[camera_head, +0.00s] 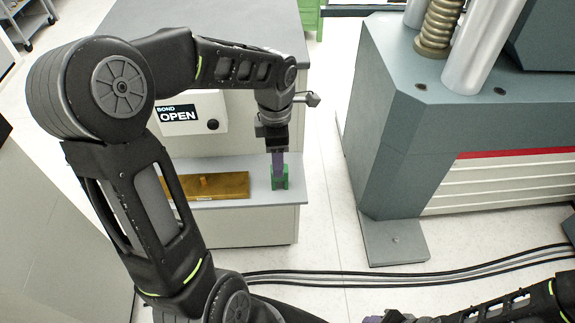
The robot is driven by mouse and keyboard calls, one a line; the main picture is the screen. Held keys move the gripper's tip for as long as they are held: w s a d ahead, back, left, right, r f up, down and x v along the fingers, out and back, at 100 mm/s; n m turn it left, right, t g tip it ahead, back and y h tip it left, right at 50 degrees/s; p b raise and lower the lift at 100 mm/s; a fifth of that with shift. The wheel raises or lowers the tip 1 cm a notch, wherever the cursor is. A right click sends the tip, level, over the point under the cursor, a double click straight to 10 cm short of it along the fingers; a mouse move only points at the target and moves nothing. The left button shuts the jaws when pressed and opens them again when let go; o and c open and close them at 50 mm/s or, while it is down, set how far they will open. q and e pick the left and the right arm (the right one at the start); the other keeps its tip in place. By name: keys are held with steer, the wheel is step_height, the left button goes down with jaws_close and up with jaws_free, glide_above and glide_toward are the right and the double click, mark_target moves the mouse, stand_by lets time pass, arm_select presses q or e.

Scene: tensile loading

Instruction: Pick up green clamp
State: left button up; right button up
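The green clamp (284,184) stands near the right end of a low grey shelf (240,218). My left gripper (278,170) points down at the clamp, and its purple fingers overlap the clamp's upper part. I cannot tell whether the fingers are closed on it or only around it, and they hide part of the clamp. My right gripper (374,319) shows only as a purple tip at the bottom edge, mostly cut off and away from the clamp.
A yellow-brown block (225,185) lies on the shelf left of the clamp. A white box marked BOND OPEN (203,135) is behind it. A large grey machine (390,110) stands at the right. Black cables (340,278) cross the floor.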

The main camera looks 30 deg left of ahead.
arm_select(q)
steer(key=shift+w, duration=0.15)
steer(key=shift+s+r, duration=0.1)
steer(key=shift+s, duration=0.1)
steer(key=shift+f, duration=1.35)
steer(key=shift+f, duration=2.6)
jaws_close()
